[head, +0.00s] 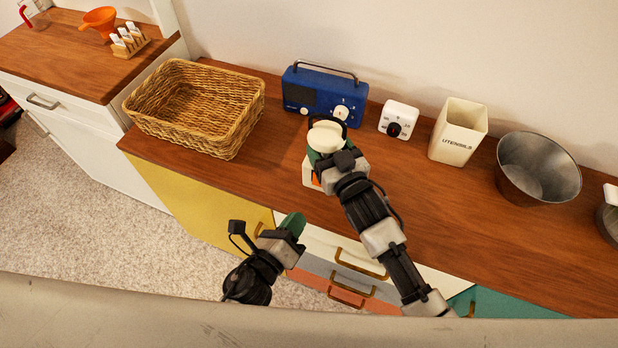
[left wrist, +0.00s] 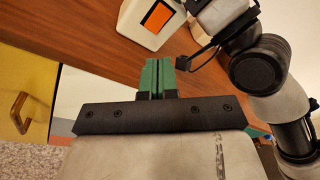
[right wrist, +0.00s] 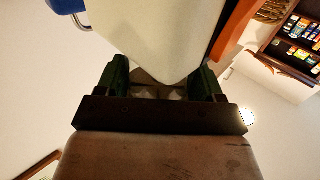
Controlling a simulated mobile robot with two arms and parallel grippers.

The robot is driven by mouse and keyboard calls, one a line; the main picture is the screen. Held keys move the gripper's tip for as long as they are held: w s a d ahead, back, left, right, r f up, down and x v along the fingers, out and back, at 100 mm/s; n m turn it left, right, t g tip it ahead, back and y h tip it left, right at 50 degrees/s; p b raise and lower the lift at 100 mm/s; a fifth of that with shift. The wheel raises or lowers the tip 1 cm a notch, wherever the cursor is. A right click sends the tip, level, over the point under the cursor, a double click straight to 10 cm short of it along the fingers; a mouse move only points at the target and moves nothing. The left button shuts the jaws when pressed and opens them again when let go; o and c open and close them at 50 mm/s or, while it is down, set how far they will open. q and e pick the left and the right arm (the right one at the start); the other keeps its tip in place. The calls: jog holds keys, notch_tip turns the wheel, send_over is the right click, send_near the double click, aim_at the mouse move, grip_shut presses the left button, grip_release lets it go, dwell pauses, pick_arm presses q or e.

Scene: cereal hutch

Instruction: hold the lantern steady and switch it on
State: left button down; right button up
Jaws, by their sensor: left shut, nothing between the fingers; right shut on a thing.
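The lantern (head: 327,134) stands on the wooden counter in front of the blue radio, with a pale top and a white base. Its orange switch panel (left wrist: 157,16) faces the counter's front edge and shows at the top of the left wrist view. My right gripper (right wrist: 160,82) is shut on the lantern, whose white body (right wrist: 155,30) fills the space between the fingers. It hides part of the lantern in the head view. My left gripper (head: 293,224) is shut and empty, in front of the counter's edge, below and apart from the lantern; its green fingertips (left wrist: 160,76) are together.
A wicker basket (head: 195,108) stands to the left. The blue radio (head: 325,96) and a white timer (head: 398,119) are behind. A utensil holder (head: 458,130) and metal bucket (head: 538,168) stand to the right. Drawers with brass handles (head: 360,264) lie below the edge.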

pick_arm(q)
jog(key=a+n+g+h, duration=0.2)
jog(key=a+g+h, duration=0.5)
jog(key=a, duration=0.2)
jog(key=shift+r+n, duration=0.15)
jog(key=shift+n, duration=0.25)
jog(key=shift+w+d, duration=0.1)
jog(key=shift+w, duration=0.05)
send_near(317, 185)
jog(key=d, duration=0.4)
jog(key=shift+d, duration=0.4)
jog(key=shift+w+d+f, duration=0.15)
jog(key=shift+w, duration=0.35)
jog(key=shift+w+d+f, duration=0.1)
jog(key=shift+w, duration=0.4)
jog(key=shift+w+d+f, duration=0.15)
jog(key=shift+w+d, duration=0.05)
jog(key=shift+w, duration=0.45)
jog(key=shift+w, duration=0.1)
